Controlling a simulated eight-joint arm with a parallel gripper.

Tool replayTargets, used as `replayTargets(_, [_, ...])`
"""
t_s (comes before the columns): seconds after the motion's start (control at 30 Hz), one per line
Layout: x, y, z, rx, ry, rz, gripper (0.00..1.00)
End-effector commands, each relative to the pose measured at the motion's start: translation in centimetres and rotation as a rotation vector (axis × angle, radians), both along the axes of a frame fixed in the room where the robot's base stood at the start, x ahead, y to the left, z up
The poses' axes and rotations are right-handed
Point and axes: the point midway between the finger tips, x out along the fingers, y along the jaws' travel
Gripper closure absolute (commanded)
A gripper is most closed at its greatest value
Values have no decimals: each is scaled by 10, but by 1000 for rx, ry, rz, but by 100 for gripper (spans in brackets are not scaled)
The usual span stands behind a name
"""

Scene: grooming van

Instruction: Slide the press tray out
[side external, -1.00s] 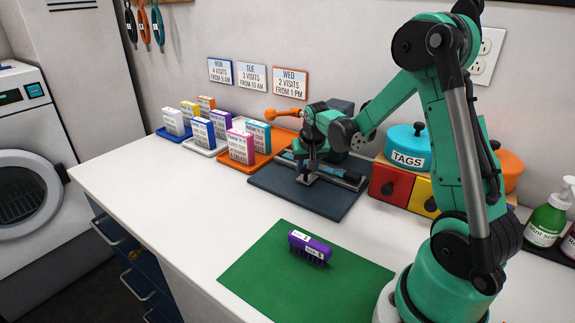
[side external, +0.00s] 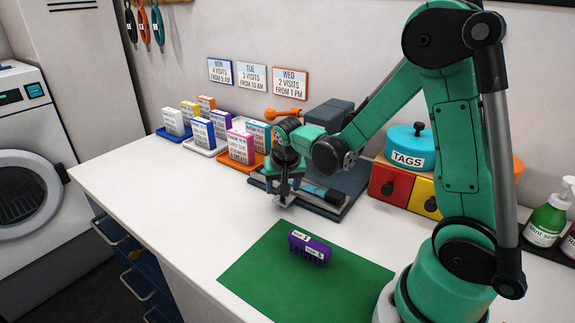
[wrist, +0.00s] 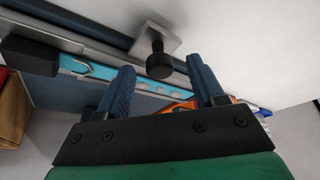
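The press tray (side external: 309,188) is a low, grey-edged tray lying over the front part of the dark blue press base (side external: 326,212). A teal clipper-like tool with a black end (side external: 334,196) lies in it. At its front a square metal plate (wrist: 145,37) carries a black knob (wrist: 159,63). My gripper (wrist: 162,70) points down at the knob, with a blue finger on each side. Gaps show between the fingers and the knob, so the gripper looks open. In the side view my gripper (side external: 285,190) hides part of the tray's front.
A green mat with a purple brush (side external: 310,248) lies in front. Coloured trays with upright boxes (side external: 241,147) stand left of the press. Red and yellow drawers (side external: 389,186) stand right, under a blue TAGS pot (side external: 408,148). The white counter (side external: 200,215) is clear at front left.

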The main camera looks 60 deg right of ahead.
Motion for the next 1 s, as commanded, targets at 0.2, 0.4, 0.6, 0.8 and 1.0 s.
replayTargets(0.2, [0, 0, 0, 0, 1, 0, 38])
replayTargets(0.4, [-2, 2, 7, 0, 1, 1, 38])
replayTargets(0.6, [-9, 8, 27, 0, 1, 0, 38])
replayTargets(0.8, [-13, 13, 46, 0, 1, 1, 38])
replayTargets(1.0, [-16, 15, 52, 1, 1, 0, 38])
